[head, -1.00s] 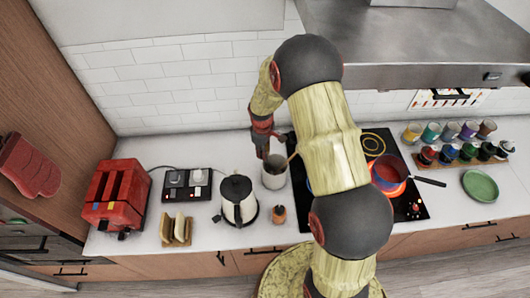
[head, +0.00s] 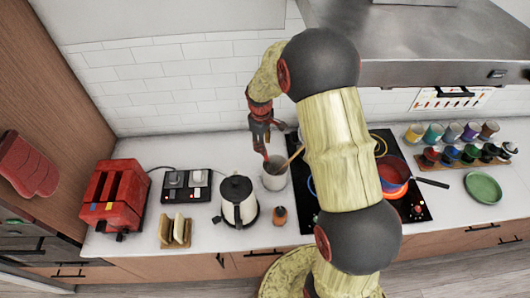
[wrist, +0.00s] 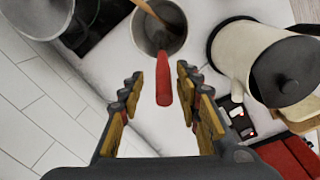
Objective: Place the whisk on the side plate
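The green side plate (head: 483,187) lies flat and empty on the counter at the far right, in the head view. A light utensil crock (head: 274,176) stands left of the cooktop; it also shows in the wrist view (wrist: 143,42). A red handle (wrist: 163,80) sticks out of it toward my camera. It may be the whisk's, but its head is hidden inside the crock. A wooden handle (wrist: 150,12) leans out beside it. My gripper (head: 262,148) is open over the crock. In the wrist view its fingers stand on either side of the red handle, apart from it.
A kettle (head: 238,201) and a small brown bottle (head: 279,215) stand near the crock. A red pan (head: 393,177) is on the cooktop, between crock and plate. Jars (head: 472,153) stand behind the plate. The range hood (head: 420,65) hangs above the cooktop.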

